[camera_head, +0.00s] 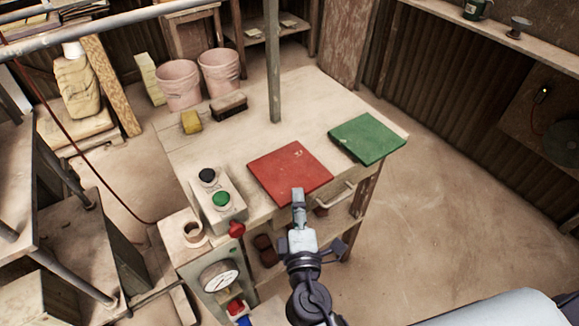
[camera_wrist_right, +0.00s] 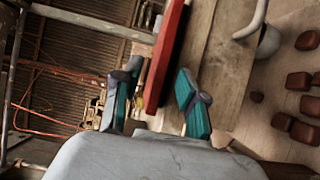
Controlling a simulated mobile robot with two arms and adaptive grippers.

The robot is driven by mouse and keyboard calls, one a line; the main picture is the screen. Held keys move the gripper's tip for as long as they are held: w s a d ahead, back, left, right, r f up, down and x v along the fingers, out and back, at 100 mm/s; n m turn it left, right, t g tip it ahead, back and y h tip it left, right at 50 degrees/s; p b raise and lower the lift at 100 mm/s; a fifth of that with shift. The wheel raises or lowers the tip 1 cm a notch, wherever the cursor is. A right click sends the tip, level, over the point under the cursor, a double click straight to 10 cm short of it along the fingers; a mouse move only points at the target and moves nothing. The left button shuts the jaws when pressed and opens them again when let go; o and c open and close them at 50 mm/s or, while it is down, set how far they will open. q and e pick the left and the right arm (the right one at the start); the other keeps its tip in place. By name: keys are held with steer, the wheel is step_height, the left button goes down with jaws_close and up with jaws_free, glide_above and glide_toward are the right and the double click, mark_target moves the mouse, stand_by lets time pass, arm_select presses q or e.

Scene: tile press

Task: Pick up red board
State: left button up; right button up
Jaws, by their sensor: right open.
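The red board (camera_head: 290,172) lies flat on the wooden table near its front edge, left of the green board (camera_head: 367,138). My right gripper (camera_head: 298,196) is at the front edge of the red board in the head view. In the right wrist view the gripper's teal-padded fingers (camera_wrist_right: 157,90) are spread apart. The red board (camera_wrist_right: 168,50) shows edge-on in the gap between them, and I cannot tell whether either finger touches it. My left gripper is not in view.
A control box (camera_head: 217,197) with black and green buttons stands left of the red board. A metal handle (camera_head: 336,196) sticks out below the table front. A vertical post (camera_head: 273,60) rises behind the board. A yellow sponge (camera_head: 191,122) and brown brush (camera_head: 229,103) lie at the back left.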

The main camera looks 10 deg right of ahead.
jaws_close()
steer(key=shift+r, duration=0.1)
stand_by(0.4)
